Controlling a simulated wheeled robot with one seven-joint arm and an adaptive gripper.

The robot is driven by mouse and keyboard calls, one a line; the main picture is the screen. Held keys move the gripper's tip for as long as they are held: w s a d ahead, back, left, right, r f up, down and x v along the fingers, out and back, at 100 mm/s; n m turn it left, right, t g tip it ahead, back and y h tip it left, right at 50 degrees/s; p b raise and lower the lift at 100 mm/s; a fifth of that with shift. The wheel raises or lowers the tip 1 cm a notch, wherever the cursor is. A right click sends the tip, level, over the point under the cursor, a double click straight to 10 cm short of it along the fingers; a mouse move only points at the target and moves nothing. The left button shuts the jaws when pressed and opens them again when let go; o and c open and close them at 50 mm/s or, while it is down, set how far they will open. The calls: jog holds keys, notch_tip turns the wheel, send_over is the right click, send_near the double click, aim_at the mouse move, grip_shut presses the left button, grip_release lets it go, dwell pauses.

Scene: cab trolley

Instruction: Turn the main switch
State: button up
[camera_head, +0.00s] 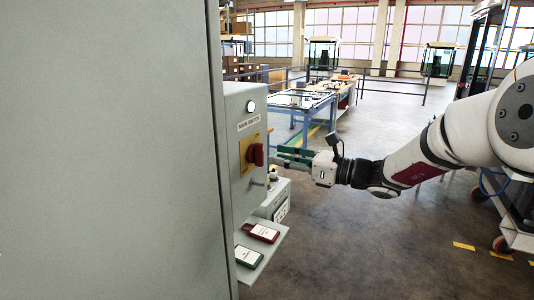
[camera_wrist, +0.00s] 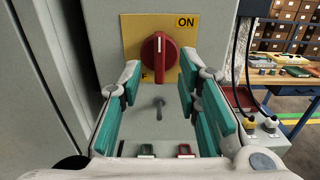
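The main switch is a red rotary knob (camera_head: 256,155) on a yellow plate (camera_head: 247,166), on the side of a grey box labelled MAIN SWITCH. In the wrist view the knob (camera_wrist: 153,62) stands with its white mark pointing up. The plate reads ON at its upper right, and a partly hidden word ending in F shows at lower left. My gripper (camera_head: 280,156) faces the knob from the right. In the wrist view my gripper (camera_wrist: 159,86) is open, its teal-padded fingers left and right of the knob's line. It looks empty, with the knob ahead of the fingertips.
A white round lamp (camera_head: 250,106) sits above the knob. A small grey lever (camera_wrist: 159,103) sticks out below it. Lower down, a shelf holds a red tag (camera_head: 262,232) and a green tag (camera_head: 249,257). A large grey cabinet (camera_head: 110,150) fills the left.

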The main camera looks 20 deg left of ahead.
aim_at(263, 154)
jog(key=shift+w+a, duration=0.2)
jog(key=shift+a, duration=2.05)
grip_shut()
